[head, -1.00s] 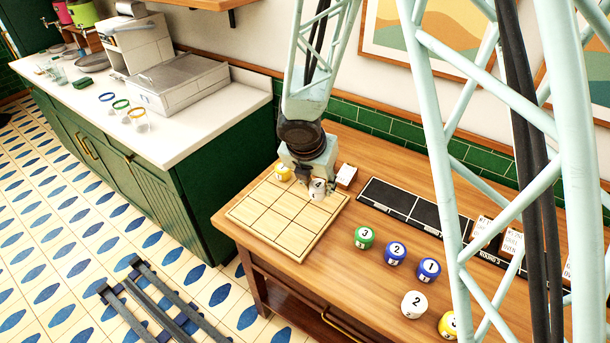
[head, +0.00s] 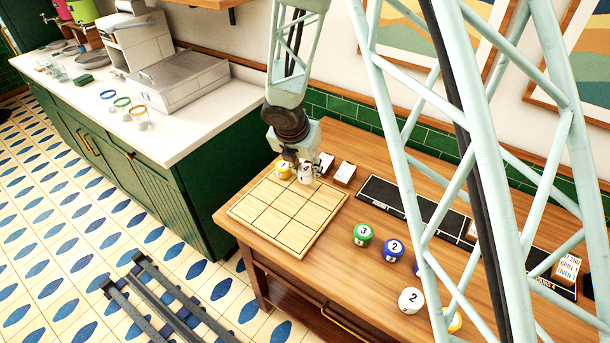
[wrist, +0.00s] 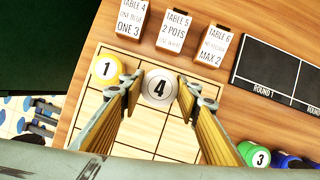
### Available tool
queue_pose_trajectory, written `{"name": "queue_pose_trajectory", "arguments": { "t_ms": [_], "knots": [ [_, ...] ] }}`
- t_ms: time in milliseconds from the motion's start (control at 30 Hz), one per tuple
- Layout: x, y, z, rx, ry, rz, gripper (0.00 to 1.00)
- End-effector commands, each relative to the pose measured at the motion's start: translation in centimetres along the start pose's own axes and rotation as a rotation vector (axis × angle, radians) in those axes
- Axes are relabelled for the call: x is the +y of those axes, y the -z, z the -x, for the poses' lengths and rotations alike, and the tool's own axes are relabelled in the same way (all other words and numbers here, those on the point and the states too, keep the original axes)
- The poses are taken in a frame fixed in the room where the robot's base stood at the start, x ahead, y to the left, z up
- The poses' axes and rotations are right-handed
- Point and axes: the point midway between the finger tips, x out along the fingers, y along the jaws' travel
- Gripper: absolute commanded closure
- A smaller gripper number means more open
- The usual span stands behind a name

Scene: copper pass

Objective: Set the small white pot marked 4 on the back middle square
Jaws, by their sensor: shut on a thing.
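The small white pot marked 4 (head: 305,173) is between the fingers of my gripper (head: 300,165), over the back part of the wooden grid board (head: 265,224). In the wrist view the fingertips (wrist: 159,92) close on the pot (wrist: 160,88) from both sides, and its 4 faces up. It appears upright, over the back middle square, just right of the yellow pot marked 1 (wrist: 106,68). That yellow pot (head: 284,171) stands on the back left square. I cannot tell whether the white pot touches the board.
Order cards (wrist: 174,32) stand behind the board. A black round strip (head: 408,202) lies to the right. Green (head: 362,235), blue (head: 394,250) and white 2 (head: 411,300) pots stand at the front right. The board's other squares are bare.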

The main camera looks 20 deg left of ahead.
Motion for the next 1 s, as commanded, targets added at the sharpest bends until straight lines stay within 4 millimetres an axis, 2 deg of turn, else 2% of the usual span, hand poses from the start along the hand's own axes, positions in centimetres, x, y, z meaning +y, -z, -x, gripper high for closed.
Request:
{"name": "queue_pose_trajectory", "arguments": {
  "t_ms": [333,700,1000],
  "knots": [
    [0.8,-0.6,-0.3,0.0,-0.001,-0.001,0.82],
    [0.7,0.8,-3.3,0.001,0.0,0.001,0.82],
    [0.7,0.8,-3.5,0.0,-0.001,0.0,0.82]
  ]
}}
